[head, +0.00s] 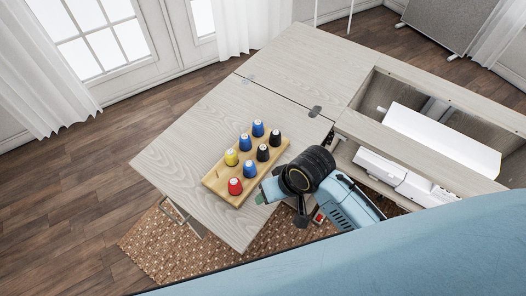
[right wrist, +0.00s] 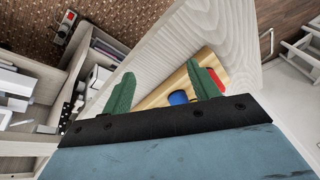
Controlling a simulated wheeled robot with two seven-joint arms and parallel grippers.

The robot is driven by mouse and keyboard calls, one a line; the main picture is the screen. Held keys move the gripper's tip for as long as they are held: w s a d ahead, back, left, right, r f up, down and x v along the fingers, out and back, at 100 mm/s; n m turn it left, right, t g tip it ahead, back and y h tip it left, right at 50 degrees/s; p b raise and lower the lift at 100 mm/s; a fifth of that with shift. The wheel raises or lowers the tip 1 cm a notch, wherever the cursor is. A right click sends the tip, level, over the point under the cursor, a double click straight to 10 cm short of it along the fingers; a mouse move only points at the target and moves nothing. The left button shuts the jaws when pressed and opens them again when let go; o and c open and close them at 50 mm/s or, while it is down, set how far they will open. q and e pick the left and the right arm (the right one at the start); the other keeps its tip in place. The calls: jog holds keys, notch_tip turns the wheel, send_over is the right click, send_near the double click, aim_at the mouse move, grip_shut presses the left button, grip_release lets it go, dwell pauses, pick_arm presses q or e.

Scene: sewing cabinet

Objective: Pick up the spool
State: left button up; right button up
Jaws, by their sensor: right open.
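Several spools stand upright on a wooden board (head: 212,182) on the cabinet top in the head view. They are a red spool (head: 235,186), a yellow spool (head: 231,158), blue spools (head: 249,168) and black spools (head: 262,153). My right gripper (head: 263,194) is just right of the board's near end, close to the red and nearest blue spools. In the right wrist view its green fingers (right wrist: 160,72) are apart. A blue spool (right wrist: 178,97) shows between them, nearer the right finger, and a red spool (right wrist: 217,78) is partly behind that finger. I see no spool gripped.
The pale wood top (head: 185,128) is clear left of and behind the board. An open cabinet well (head: 440,100) with a white machine (head: 440,137) is at the right. A patterned rug (head: 160,245) lies on the floor below.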

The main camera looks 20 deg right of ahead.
jog(key=w+a+r, duration=0.3)
jog(key=w+r, duration=0.1)
notch_tip(320, 180, up, 8)
jog(key=m+g+h, duration=0.3)
jog(key=m, duration=0.1)
send_over(263, 149)
notch_tip(263, 149, down, 8)
jog(key=shift+w+d+r+b, duration=0.1)
jog(key=shift+w+r+b, duration=0.05)
jog(key=shift+b, duration=0.65)
jog(key=f+b, duration=0.1)
jog(key=f, duration=0.4)
jog(key=shift+w+f, duration=0.1)
jog(key=shift+w, duration=0.1)
jog(key=c, duration=1)
jog(key=shift+c, duration=0.2)
